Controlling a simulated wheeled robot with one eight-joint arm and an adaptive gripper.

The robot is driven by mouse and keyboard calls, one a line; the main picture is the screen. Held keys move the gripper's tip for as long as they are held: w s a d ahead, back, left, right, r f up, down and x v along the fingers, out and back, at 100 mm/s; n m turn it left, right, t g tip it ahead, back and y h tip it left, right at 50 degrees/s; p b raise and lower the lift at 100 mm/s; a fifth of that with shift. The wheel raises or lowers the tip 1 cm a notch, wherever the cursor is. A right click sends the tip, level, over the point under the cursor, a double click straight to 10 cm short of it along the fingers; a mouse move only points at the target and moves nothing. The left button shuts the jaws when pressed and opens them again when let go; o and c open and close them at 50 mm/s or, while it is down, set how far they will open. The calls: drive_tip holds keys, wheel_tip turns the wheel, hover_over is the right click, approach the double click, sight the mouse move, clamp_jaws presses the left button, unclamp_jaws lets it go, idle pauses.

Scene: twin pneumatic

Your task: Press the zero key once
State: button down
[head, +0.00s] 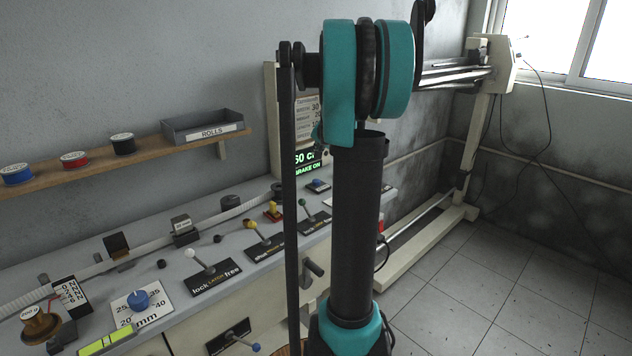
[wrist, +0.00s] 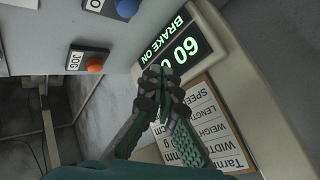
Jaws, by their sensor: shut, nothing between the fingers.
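In the head view a small blue button on a plate (head: 318,185) stands at the back of the bench, beside my arm. My gripper (wrist: 161,84) is shut and empty, its fingertips together in front of the lit display (wrist: 172,45). The button is above and left of the fingertips, apart from them. The head view does not show the fingertips clearly.
An orange button (wrist: 95,65) marked JOG lies left of the fingertips. A printed sign (wrist: 195,122) is below the display. In the head view, levers with a white knob (head: 190,252) and a yellow knob (head: 249,224) stand on the bench. A wooden shelf (head: 130,152) runs above.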

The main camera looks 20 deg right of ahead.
sight(317, 181)
drive_tip(key=shift+f, duration=4.1)
drive_tip(key=shift+f, duration=0.15)
drive_tip(key=shift+f, duration=0.25)
drive_tip(key=shift+f, duration=0.55)
drive_tip(key=shift+r, duration=0.95)
drive_tip(key=shift+r, duration=2.55)
drive_tip(key=shift+s, duration=0.1)
